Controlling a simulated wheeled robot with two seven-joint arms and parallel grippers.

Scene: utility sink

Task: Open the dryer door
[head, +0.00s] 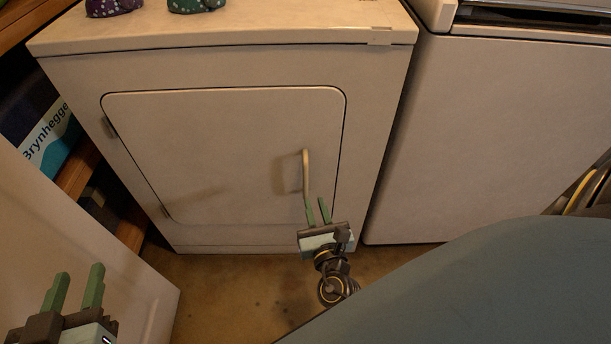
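The dryer (375,110) is a white box at the centre of the head view. Its front door (215,150) is shut flush, with hinges on the left edge and a pale vertical handle (306,172) near the right edge. My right gripper (318,205) is at the handle's lower end, its green fingers pointing up with a gap between them. I cannot tell whether it touches the handle. My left gripper (74,285) is at the lower left, its green fingers apart and empty, well away from the door.
A second white appliance (500,130) stands right of the dryer. A blue-grey surface (490,290) fills the lower right. A white panel (80,230) is at the left, by wooden shelves with boxes. Purple and green items (195,5) lie on the dryer. Some brown floor (230,300) is clear.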

